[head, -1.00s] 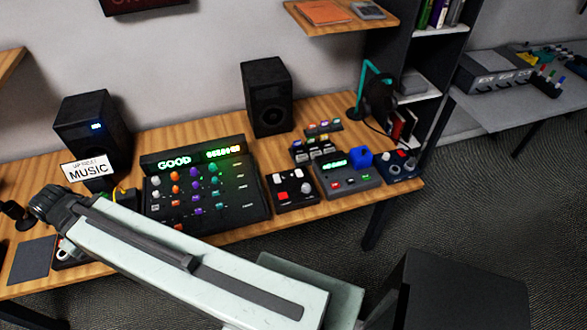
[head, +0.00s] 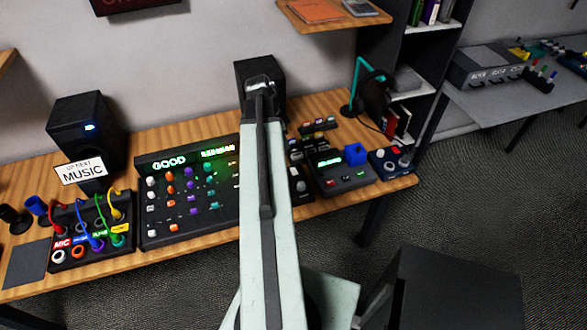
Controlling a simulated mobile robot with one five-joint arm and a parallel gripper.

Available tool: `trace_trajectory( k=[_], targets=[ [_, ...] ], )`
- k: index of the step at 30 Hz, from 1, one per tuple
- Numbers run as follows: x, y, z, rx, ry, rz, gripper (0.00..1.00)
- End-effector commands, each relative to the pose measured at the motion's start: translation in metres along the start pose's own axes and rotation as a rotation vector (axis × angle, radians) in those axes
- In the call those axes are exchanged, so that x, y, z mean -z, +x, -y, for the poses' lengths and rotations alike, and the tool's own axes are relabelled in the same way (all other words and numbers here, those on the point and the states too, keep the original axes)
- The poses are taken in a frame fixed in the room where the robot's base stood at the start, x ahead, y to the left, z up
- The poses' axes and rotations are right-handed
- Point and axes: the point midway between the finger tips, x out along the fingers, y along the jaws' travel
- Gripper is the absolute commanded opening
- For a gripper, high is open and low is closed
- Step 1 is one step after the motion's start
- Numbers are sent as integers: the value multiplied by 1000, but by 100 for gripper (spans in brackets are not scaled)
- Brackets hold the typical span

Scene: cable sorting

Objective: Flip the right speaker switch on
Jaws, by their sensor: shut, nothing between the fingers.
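The right speaker (head: 258,63) is a black box at the back of the wooden desk. My arm's end covers most of its front, and I cannot see its switch or any lit light on it. My gripper (head: 262,86) is at the far end of my pale green arm, in line with this speaker. It looks small and dark, with nothing visible held; I cannot tell whether it touches the speaker. The left speaker (head: 80,132) is a matching black box with a lit blue light on its front.
The mixer console (head: 190,195), with a lit green display, stands left of my arm. A cable patch box (head: 75,240) is further left. Small control boxes (head: 340,175) and a headphone stand (head: 365,85) are to the right. A shelf (head: 335,14) hangs above.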

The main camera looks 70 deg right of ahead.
Motion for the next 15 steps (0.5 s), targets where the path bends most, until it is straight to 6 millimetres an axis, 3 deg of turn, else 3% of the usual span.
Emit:
trace_trajectory(
  k=[10, 15],
  targets=[
    [2, 2, 0, -1, 7, 0, 0],
    [0, 16, 0, -1, 7, 0, 0]
  ],
)
